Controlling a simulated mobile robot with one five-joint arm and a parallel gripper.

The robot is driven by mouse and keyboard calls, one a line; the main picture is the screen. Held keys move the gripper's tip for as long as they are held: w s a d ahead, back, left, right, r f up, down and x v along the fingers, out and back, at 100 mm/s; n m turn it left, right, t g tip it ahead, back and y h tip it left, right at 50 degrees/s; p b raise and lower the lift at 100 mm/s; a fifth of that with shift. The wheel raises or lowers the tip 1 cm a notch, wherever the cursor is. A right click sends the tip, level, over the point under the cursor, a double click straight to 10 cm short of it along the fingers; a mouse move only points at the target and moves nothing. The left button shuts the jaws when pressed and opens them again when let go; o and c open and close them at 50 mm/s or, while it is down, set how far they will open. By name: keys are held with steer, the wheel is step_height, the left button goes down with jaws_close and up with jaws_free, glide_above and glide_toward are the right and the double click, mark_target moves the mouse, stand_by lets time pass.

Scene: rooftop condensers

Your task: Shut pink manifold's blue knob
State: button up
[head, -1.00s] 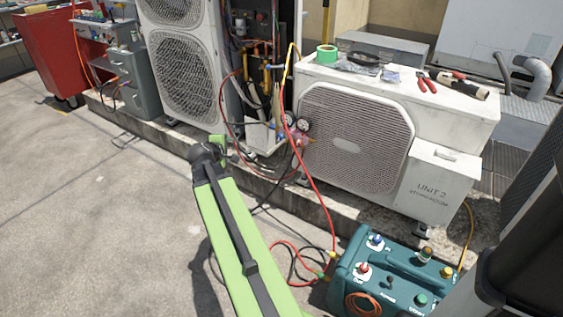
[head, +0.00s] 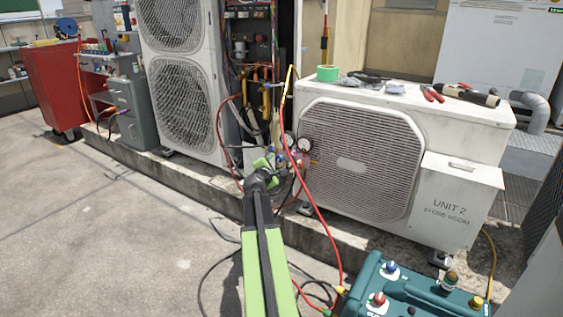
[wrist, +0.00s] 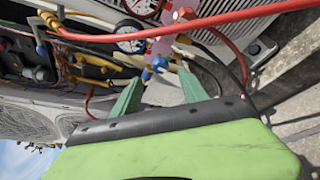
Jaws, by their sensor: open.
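The pink manifold (wrist: 160,47) shows in the wrist view just beyond my fingertips, with round gauges beside it. Its blue knob (wrist: 159,64) faces me, roughly between the two green fingers of my gripper (wrist: 158,77). The fingers are apart with nothing held; I cannot tell whether either touches the knob. A red knob (wrist: 185,14) sits at the manifold's other end. In the head view the manifold (head: 300,158) hangs at the left side of the Unit 2 condenser, and my gripper (head: 268,163) is close to its left, partly covering it.
A red hose (head: 318,205) runs down past the manifold and also crosses the wrist view (wrist: 230,22). The Unit 2 condenser (head: 362,165) stands to the right, a tall condenser (head: 185,105) behind left. A teal machine (head: 420,288) is at front right. The left floor is clear.

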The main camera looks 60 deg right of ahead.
mark_target(279, 159)
steer(key=b+x, duration=0.1)
steer(key=x, duration=0.9)
steer(key=shift+b, duration=0.4)
steer(key=shift+c, duration=0.3)
jaws_close()
steer(key=shift+f, duration=0.15)
